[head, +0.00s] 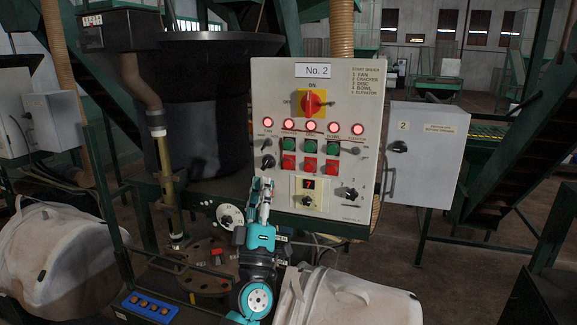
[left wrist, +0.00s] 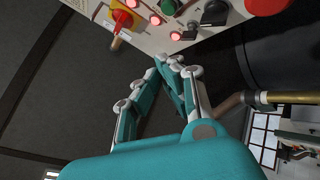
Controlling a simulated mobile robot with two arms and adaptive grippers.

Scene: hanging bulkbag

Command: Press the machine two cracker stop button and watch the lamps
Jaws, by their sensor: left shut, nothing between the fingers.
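The grey control panel marked "No. 2" (head: 350,100) stands upright in the middle of the head view. It carries a row of lit red lamps (head: 288,124), three green buttons (head: 311,145) and three red buttons (head: 310,165) below them. The button labels are too small to read, so I cannot tell which is the cracker stop. My left gripper (head: 262,184) is shut and empty, pointing up at the panel's lower left edge, below the red buttons. In the left wrist view its closed fingertips (left wrist: 168,62) point at the panel (left wrist: 145,38). My right gripper is not in view.
A red rotary switch on a yellow plate (head: 313,103) sits above the lamps. A grey box marked "2" (head: 425,150) adjoins the panel's right. A dark hopper (head: 205,110) stands behind left. White bags (head: 65,255) hang low on both sides.

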